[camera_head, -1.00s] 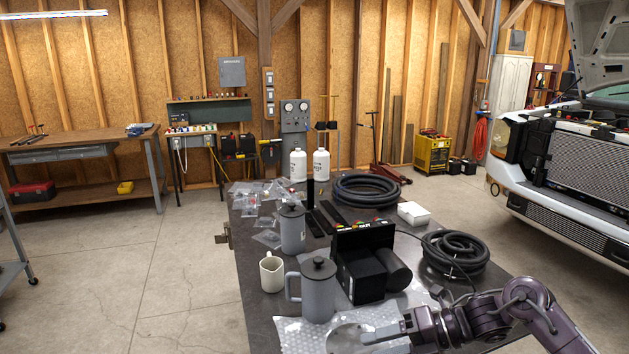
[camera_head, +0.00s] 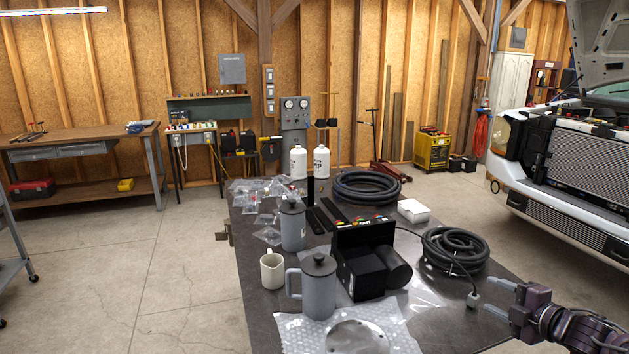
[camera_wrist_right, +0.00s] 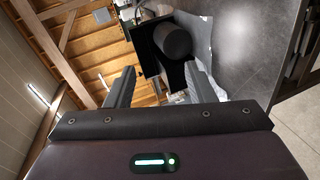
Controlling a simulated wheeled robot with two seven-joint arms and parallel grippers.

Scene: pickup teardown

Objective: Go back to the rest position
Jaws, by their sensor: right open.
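My right gripper (camera_head: 492,298) is open and empty in the head view, at the right edge of the table near the lower right corner. Its fingers point left, close to the grey plug-like end (camera_head: 473,299) of a black cable; I cannot tell whether they touch. In the right wrist view its two fingers (camera_wrist_right: 161,88) stand apart with nothing between them. A round metal disc (camera_head: 356,337) lies on the bubble wrap (camera_head: 293,333) at the table's near end. My left gripper is not in view.
The table (camera_head: 440,327) holds grey lidded pitchers (camera_head: 319,287), a cream mug (camera_head: 272,269), a black box (camera_head: 362,272) and coiled black hoses (camera_head: 455,249). A white pickup (camera_head: 555,180) stands at the right. Floor on the left (camera_head: 160,270) is clear.

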